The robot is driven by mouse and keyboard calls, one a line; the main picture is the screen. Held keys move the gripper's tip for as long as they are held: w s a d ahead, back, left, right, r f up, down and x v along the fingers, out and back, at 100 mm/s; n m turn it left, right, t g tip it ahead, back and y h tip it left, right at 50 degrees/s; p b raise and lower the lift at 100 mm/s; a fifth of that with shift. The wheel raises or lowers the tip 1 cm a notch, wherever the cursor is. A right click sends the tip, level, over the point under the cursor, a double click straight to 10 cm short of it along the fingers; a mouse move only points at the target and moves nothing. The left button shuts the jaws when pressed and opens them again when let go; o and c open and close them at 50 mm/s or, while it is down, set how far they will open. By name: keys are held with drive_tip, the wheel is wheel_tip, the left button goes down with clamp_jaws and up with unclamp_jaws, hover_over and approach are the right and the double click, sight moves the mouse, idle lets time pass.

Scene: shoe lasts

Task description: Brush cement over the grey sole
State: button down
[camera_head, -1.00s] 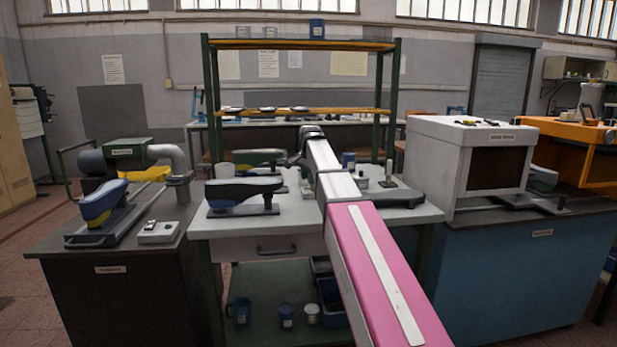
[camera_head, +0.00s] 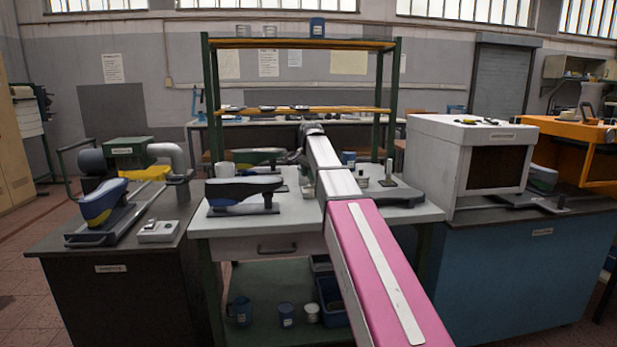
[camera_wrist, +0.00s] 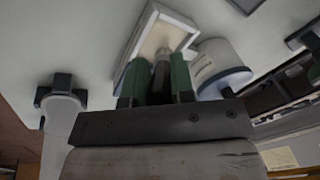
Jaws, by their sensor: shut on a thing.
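My gripper (camera_wrist: 159,78), with green fingers, is shut on a dark upright handle, probably the brush (camera_wrist: 161,68), in the wrist view. The handle's lower end is at a shallow white-rimmed tray (camera_wrist: 148,22) with a beige inside; contact is unclear. In the head view, a shoe on a last (camera_head: 243,189) stands sole-up on the middle bench, left of my arm. Its sole looks dark grey, and I cannot tell whether cement is on it. My arm hides much of the gripper's surroundings there.
A white tin with a blue rim (camera_wrist: 222,72) stands close right of the gripper in the wrist view. The middle bench (camera_head: 218,227) also holds small items and a dark flat piece (camera_head: 400,194). A blue shoe (camera_head: 101,203) stands on the left bench. A white box (camera_head: 468,160) stands right.

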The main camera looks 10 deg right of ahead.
drive_tip(key=shift+r, duration=2.95)
